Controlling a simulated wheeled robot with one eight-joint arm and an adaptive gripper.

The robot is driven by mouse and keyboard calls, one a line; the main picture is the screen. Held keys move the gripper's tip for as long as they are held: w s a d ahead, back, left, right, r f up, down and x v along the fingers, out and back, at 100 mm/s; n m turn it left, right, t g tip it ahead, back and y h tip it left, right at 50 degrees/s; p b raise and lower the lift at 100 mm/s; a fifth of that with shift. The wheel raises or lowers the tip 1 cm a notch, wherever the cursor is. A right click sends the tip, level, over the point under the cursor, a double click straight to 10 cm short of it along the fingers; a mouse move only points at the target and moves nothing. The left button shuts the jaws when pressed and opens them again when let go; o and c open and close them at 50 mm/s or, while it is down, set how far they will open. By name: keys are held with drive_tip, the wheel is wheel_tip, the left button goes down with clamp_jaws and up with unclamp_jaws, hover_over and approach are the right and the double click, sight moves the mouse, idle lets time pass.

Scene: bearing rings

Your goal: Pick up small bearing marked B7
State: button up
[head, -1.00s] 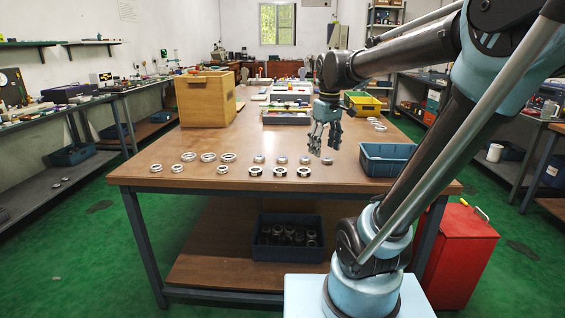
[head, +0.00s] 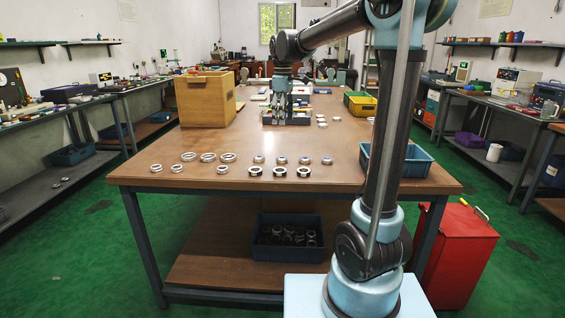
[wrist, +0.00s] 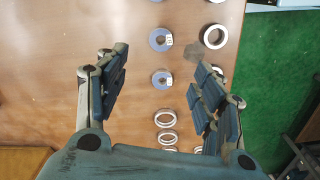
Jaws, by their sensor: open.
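My gripper (head: 287,118) is open and empty, above the middle of the table in the head view. In the wrist view the fingers of my gripper (wrist: 162,70) stand wide apart, with table and bearings far below. Between them lies a small dark-faced bearing (wrist: 162,80) with a white tag, and another tagged one (wrist: 160,39) lies above it in the picture. In the head view several small bearings (head: 282,160) form a row near the front edge, behind larger dark bearings (head: 279,172). The markings are too small to read, so I cannot tell which is B7.
Pale rings (head: 208,157) lie left of the bearings on the table (head: 140,180). A wooden box (head: 205,102) stands at the back left. A blue bin (head: 415,167) stands at the front right, partly behind my arm. Bare tabletop lies between my gripper and the front rows.

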sight(282, 157)
wheel_tip(282, 157, down, 16)
drive_tip(key=shift+a+r, duration=0.1)
drive_tip(key=shift+r, duration=0.1)
drive_tip(key=c, duration=1.2)
